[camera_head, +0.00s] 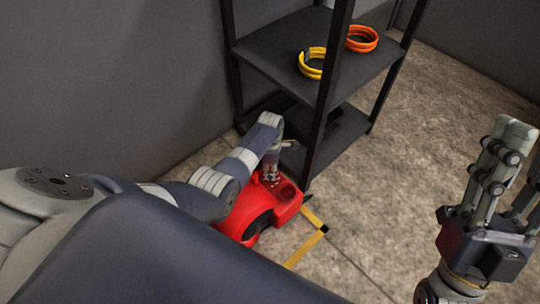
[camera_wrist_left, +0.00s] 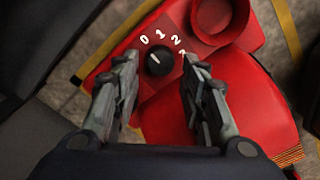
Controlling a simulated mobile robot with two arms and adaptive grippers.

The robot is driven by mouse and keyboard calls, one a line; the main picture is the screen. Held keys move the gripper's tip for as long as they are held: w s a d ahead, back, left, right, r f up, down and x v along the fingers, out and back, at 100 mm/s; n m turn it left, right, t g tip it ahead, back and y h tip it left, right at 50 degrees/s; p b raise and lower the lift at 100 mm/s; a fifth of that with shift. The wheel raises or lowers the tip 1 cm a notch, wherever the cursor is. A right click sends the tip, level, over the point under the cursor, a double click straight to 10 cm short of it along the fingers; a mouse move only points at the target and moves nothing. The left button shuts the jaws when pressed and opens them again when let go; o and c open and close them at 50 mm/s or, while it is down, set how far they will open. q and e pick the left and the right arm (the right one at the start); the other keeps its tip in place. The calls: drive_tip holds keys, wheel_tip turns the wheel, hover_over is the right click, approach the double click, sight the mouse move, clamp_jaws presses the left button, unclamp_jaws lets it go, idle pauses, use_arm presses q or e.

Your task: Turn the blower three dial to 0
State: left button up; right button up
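The red blower (camera_head: 240,214) stands on the floor beside the shelf. Its black dial (camera_wrist_left: 159,62) shows in the left wrist view, with white numbers 0, 1, 2 and 3 in an arc around it. A small white mark on the dial lies on its upper-left side, roughly toward the 0. My left gripper (camera_wrist_left: 160,62) is open, with one finger on each side of the dial; I cannot tell whether they touch it. In the head view my left gripper (camera_head: 270,178) is down at the blower and covers the dial. My right gripper (camera_head: 522,150) is open and empty at the right edge.
A black shelf unit (camera_head: 280,53) stands right behind the blower, with yellow (camera_head: 312,64) and orange (camera_head: 361,39) hose coils on its board. Yellow tape (camera_head: 304,250) marks the floor. A grey wall (camera_head: 110,80) is at left. The floor at right is clear.

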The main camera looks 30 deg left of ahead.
sight(270, 175)
use_arm(q)
wheel_tip(270, 175, up, 8)
drive_tip(key=shift+f, duration=0.15)
idle(0.3)
idle(0.4)
